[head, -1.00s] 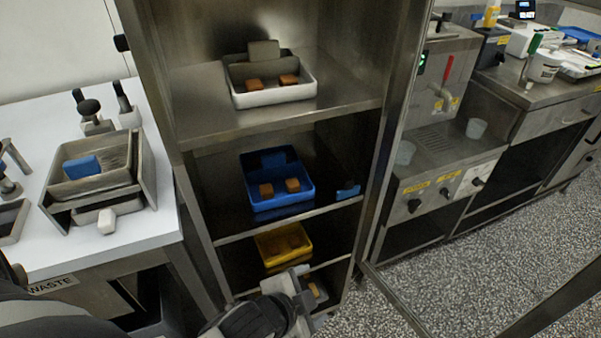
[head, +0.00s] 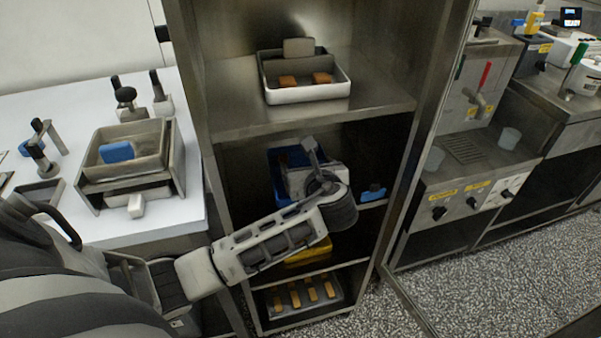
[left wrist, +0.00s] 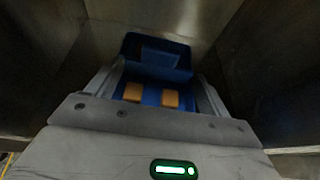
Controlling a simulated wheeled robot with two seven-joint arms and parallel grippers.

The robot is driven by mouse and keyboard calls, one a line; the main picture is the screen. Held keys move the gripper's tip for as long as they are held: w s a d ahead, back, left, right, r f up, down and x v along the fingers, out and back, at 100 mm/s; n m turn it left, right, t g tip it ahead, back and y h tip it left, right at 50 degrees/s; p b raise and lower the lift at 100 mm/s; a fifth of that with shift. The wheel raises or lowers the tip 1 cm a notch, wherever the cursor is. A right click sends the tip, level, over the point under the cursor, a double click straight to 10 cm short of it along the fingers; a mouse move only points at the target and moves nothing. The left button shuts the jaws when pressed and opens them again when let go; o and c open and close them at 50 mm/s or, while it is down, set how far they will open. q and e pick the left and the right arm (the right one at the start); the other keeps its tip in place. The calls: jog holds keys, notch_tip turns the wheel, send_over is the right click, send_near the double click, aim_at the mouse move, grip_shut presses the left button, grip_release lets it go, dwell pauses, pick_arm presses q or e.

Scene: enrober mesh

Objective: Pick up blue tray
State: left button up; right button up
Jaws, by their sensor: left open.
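The blue tray (head: 280,180) sits on the middle shelf of the metal cabinet, mostly hidden in the head view behind my left gripper (head: 308,160). The left wrist view shows the tray's raised blue back (left wrist: 155,57) and two brown blocks (left wrist: 150,95) lying in it. My left gripper (left wrist: 155,95) is open in front of the tray, with one finger towards each side of it. I cannot tell whether the fingers touch the tray. My right gripper is not in view.
A white tray (head: 305,95) with two brown pieces is on the shelf above. A yellow tray (head: 310,252) and a tray of several bars (head: 335,298) are below. A small blue item (head: 373,193) lies right of the blue tray. Cabinet side walls stand close on both sides.

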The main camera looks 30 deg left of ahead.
aim_at(301, 159)
pick_arm(q)
jog(key=x, duration=0.5)
jog(key=b+x, duration=0.1)
jog(key=x, duration=0.2)
jog(key=shift+f, duration=0.35)
jog(key=shift+r, duration=0.1)
jog(key=c, duration=1.4)
